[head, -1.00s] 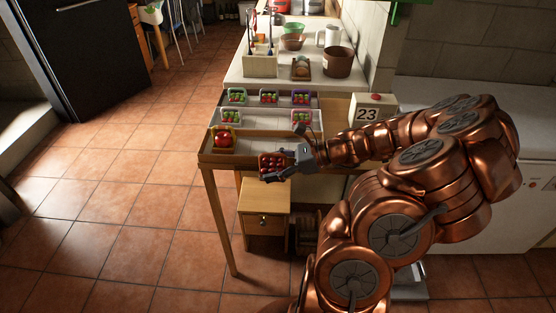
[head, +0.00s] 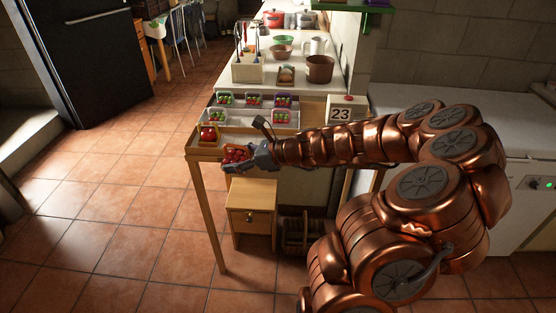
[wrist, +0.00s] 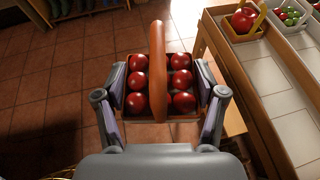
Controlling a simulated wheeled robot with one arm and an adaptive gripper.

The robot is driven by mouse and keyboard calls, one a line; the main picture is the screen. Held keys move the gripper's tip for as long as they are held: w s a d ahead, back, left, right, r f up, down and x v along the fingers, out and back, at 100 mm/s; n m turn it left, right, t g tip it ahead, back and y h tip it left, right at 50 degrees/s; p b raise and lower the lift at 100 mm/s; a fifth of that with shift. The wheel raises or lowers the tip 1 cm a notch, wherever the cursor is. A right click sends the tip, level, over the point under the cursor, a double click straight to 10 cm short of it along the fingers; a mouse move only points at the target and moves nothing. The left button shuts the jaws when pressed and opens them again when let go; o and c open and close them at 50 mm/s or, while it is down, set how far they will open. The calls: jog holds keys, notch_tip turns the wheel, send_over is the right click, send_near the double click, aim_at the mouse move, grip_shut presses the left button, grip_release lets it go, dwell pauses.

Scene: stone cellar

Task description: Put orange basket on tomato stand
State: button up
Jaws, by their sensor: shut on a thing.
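My gripper (head: 262,155) is shut on the orange basket (head: 237,164), whose tall orange handle (wrist: 158,70) stands up between the fingers in the wrist view. The basket holds several red tomatoes. The tomato stand (head: 192,153) is a wooden table with tiered light trays. In the wrist view its wooden edge (wrist: 240,78) runs along the right of the basket. There the basket hangs over floor tiles, apart from the stand. In the head view it overlaps the stand's front edge.
Another basket of red tomatoes (head: 208,134) sits at the left of the stand's front tray. Several small produce baskets fill the trays behind. A wooden drawer cabinet (head: 251,205) is below. The floor at left is clear.

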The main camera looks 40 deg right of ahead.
jog(key=w+a+r+m+t+h, duration=0.2)
jog(key=w+a+r+m+h, duration=0.2)
jog(key=w+a+r, duration=0.3)
jog(key=shift+w+a+r, duration=0.35)
jog(key=shift+w+a, duration=1.65)
jog(key=shift+a, duration=0.3)
